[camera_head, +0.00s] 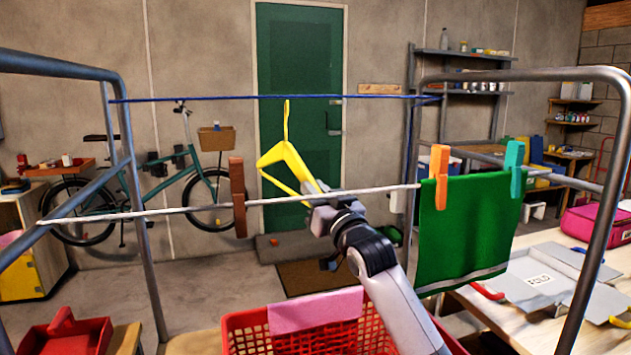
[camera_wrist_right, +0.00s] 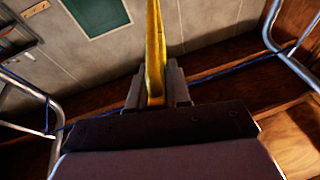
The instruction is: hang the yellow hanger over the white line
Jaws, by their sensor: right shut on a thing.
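The yellow hanger (camera_head: 283,157) is upright, its hook (camera_head: 286,118) pointing up and overlapping the blue line in the head view. My right gripper (camera_head: 322,208) is shut on the hanger's lower right part. In the wrist view the yellow hanger (camera_wrist_right: 155,50) stands between the two fingers (camera_wrist_right: 157,97). The white line (camera_head: 290,199) runs across the rack, passing just below most of the hanger in the picture. The hook is well above the white line and not over it. I cannot tell the depth between hanger and line. My left gripper is out of view.
A blue line (camera_head: 200,98) runs higher up. A brown clothespin (camera_head: 238,197) sits on the white line left of the hanger. A green cloth (camera_head: 462,228) hangs to the right under orange and teal pegs. A red basket (camera_head: 250,340) stands below. Metal rack frames (camera_head: 137,200) flank the line.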

